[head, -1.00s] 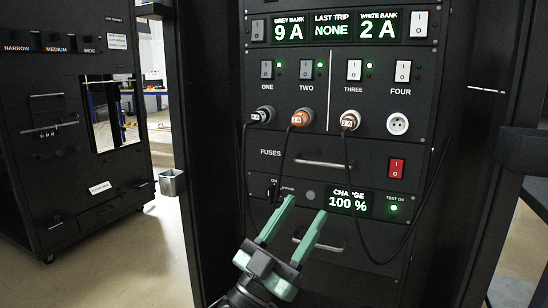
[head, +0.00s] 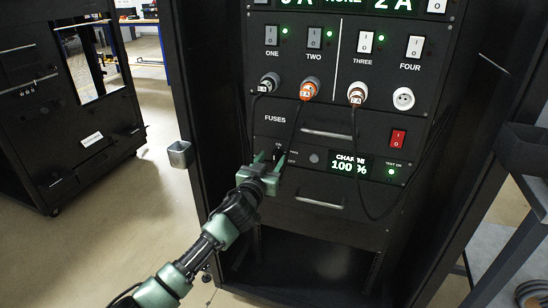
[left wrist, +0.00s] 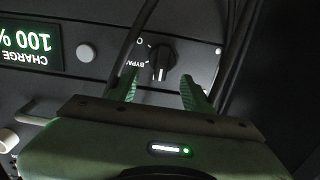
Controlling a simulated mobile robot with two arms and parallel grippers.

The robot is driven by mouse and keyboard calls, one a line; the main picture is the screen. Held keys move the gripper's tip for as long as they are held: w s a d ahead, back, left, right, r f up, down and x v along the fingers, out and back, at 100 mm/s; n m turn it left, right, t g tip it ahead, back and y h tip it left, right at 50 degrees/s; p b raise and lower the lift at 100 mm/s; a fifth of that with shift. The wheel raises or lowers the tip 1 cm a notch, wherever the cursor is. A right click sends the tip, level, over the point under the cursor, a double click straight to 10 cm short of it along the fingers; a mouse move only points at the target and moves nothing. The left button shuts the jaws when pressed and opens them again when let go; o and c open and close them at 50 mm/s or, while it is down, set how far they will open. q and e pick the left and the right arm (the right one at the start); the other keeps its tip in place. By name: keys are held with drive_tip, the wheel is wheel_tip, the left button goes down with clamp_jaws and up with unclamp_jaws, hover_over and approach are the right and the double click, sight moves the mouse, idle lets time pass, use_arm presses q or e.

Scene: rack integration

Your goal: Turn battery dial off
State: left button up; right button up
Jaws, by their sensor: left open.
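The battery dial is a black knob (left wrist: 161,60) on a dark plate, clearest in the left wrist view, which shows the panel upside down. Its white mark points down in that picture, and part of a "BYPASS" label shows beside it. My left gripper (left wrist: 159,90) is open, with one green finger on each side below the knob in the picture. I cannot tell whether either finger touches it. In the head view my left gripper (head: 270,158) is at the lower left of the panel and partly hides the dial. My right gripper is not in view.
The charge display (head: 348,165) reads 100 % right of the dial. Plugs and cables hang above, one cable (head: 243,130) passing close to my gripper. A handle (head: 320,202) sits below, and a red switch (head: 398,138) is at right. The rack door (head: 195,120) stands left of my arm.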

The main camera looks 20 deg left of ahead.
use_arm(q)
drive_tip(key=shift+w+d, duration=0.1)
drive_tip(key=shift+w, duration=0.95)
drive_tip(key=shift+c, duration=0.3)
drive_tip(key=c, duration=1)
clamp_jaws()
drive_tip(key=shift+f, duration=0.1)
